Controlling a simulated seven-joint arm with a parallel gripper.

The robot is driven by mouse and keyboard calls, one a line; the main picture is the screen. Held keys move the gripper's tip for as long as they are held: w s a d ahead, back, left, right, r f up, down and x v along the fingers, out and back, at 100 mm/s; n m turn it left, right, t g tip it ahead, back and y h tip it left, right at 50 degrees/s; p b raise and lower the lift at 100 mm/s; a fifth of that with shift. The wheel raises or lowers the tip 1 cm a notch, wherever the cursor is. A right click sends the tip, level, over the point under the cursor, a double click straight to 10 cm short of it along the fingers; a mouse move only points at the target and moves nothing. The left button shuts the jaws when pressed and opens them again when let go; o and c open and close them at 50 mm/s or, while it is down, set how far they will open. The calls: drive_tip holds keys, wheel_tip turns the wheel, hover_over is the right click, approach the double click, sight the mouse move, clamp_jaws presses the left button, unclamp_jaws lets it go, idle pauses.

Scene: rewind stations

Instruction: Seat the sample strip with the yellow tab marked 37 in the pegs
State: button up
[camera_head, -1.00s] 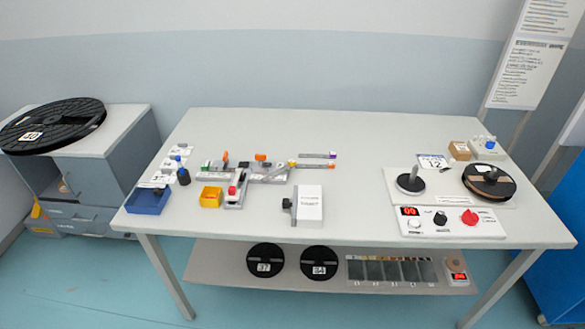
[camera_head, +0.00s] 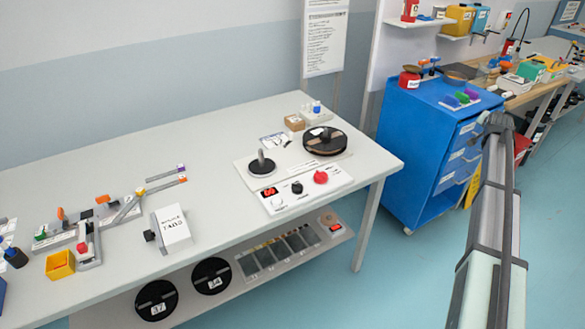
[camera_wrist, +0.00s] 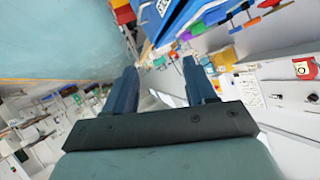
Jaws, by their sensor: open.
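A grey strip (camera_head: 125,210) with a yellow tab (camera_head: 140,191) at its upper right end lies slantwise at the right part of the grey fixture (camera_head: 88,245) on the white table. The number on the tab is too small to read. The fixture carries orange and dark parts; its pegs are too small to make out, so I cannot tell how the strip sits against them. My gripper (camera_wrist: 160,85) is open in the wrist view, with nothing between its fingers. In the head view my arm rises at the right, far from the strip.
Strips with a purple tab (camera_head: 181,167) and an orange tab (camera_head: 183,180) lie beside the yellow one. A white box (camera_head: 172,228), yellow bin (camera_head: 60,265) and rewind unit (camera_head: 295,190) share the table. A blue cabinet (camera_head: 425,150) stands right.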

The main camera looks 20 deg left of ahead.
drive_tip(key=w+r+t, duration=0.1)
drive_tip(key=w+r, duration=0.3)
drive_tip(key=r, duration=0.6)
drive_tip(key=w+a+r+y, duration=0.1)
drive_tip(key=w+a+r, duration=0.2)
drive_tip(key=a, duration=0.7)
drive_tip(key=s+a+f+n+g+y, duration=0.1)
drive_tip(key=a+f+g+y, duration=0.15)
drive_tip(key=a, duration=1.45)
drive_tip(key=s+a+f+n+g+y, duration=0.1)
drive_tip(key=s+a+f, duration=0.15)
drive_tip(key=a, duration=1.45)
drive_tip(key=s+a+f+n+g+y, duration=0.1)
drive_tip(key=a+f+g+y, duration=0.15)
drive_tip(key=a, duration=1.35)
drive_tip(key=s+a+f+g, duration=0.1)
drive_tip(key=s+a, duration=0.2)
drive_tip(key=a, duration=0.4)
drive_tip(key=s+a+f, duration=0.1)
drive_tip(key=s+a, duration=0.3)
drive_tip(key=a, duration=0.4)
drive_tip(key=n+g+h, duration=0.3)
drive_tip(key=n+g, duration=0.1)
drive_tip(key=g, duration=0.2)
approach(138, 191)
wheel_tip(138, 191, down, 9)
drive_tip(key=shift+w+a+r, duration=0.1)
drive_tip(key=shift+a, duration=0.05)
clamp_jaws()
